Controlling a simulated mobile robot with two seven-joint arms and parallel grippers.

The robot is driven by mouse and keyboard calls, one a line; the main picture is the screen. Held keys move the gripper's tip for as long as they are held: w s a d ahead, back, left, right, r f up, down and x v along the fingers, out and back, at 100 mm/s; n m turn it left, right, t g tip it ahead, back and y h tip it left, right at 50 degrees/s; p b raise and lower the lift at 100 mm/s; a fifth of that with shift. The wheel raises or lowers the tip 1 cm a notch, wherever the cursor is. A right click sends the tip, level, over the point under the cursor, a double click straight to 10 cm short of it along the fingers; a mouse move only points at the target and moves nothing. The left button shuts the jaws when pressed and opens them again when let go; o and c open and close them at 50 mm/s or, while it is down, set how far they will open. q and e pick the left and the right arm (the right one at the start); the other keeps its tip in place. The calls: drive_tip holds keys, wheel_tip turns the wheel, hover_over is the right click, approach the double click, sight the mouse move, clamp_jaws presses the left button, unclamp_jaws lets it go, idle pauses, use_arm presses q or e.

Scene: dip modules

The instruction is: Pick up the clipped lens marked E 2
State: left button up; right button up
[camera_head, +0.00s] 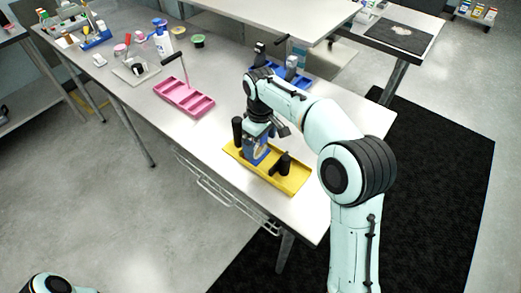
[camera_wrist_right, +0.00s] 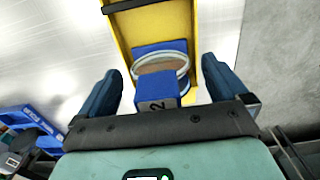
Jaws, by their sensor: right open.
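The clipped lens (camera_head: 261,154) stands in the yellow tray (camera_head: 298,184) on the table. In the right wrist view it is a round lens (camera_wrist_right: 160,66) with a pale rim in a blue clip; a "2" shows on the clip, and the rest of the marking is not readable. My right gripper (camera_wrist_right: 162,82) is open, with one dark blue finger on each side of the clip and gaps between. In the head view the right wrist hides part of the lens and the fingers. Only a piece of my left arm shows at the bottom left; its gripper is out of view.
A black post (camera_head: 285,163) stands in the yellow tray near the lens. A pink tray (camera_head: 184,98) lies further left and a blue tray (camera_head: 296,76) behind my right arm. Bottles and small jars crowd the table's far left. The table's front edge is close to the yellow tray.

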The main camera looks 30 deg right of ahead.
drive_tip(key=shift+w+f, duration=0.1)
drive_tip(key=shift+f, duration=0.2)
drive_tip(key=c, duration=1)
drive_tip(key=shift+r, duration=0.1)
